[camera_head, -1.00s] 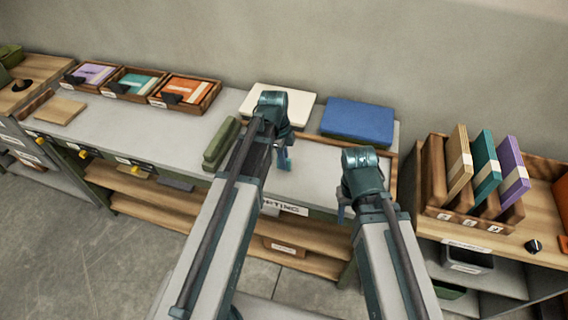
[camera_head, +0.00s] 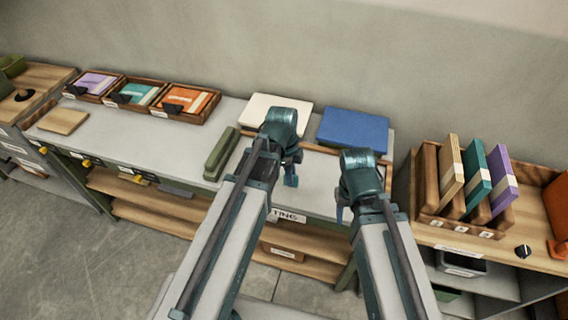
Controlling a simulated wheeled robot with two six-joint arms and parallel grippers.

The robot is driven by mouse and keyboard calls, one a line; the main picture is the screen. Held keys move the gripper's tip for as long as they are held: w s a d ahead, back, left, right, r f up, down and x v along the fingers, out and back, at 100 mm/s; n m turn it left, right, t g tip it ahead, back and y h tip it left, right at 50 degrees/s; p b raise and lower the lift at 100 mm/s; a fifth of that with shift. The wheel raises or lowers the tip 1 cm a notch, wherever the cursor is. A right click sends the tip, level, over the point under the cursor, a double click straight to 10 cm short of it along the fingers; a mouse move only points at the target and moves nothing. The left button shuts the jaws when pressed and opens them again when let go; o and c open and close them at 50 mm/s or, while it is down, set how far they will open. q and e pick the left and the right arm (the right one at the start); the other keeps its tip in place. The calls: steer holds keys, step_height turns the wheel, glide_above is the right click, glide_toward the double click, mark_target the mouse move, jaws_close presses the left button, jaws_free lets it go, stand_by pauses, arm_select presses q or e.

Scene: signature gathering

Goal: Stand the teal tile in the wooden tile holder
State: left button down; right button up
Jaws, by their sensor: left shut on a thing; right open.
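A wooden rack (camera_head: 432,217) on the right-hand counter has several upright dividers. A tan slab, a teal slab (camera_head: 477,180) and a purple slab stand in it, leaning slightly. I cannot tell whether the teal slab is the task's tile. My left gripper (camera_head: 291,176) is over the middle grey table, left of the rack. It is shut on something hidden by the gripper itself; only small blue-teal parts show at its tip. My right gripper (camera_head: 345,213) is open near the table's front edge, between the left gripper and the rack.
A cream slab (camera_head: 272,109), a blue slab (camera_head: 353,131) and a green block (camera_head: 221,154) lie on the middle table. Several wooden trays (camera_head: 170,106) of coloured cards line the back left. The table between the trays and green block is clear.

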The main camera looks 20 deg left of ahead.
arm_select(q)
steer(key=s+d, duration=0.6)
steer(key=s, duration=0.1)
steer(key=shift+s+r+p, duration=0.2)
steer(key=shift+r+p, duration=0.15)
steer(key=shift+r, duration=0.1)
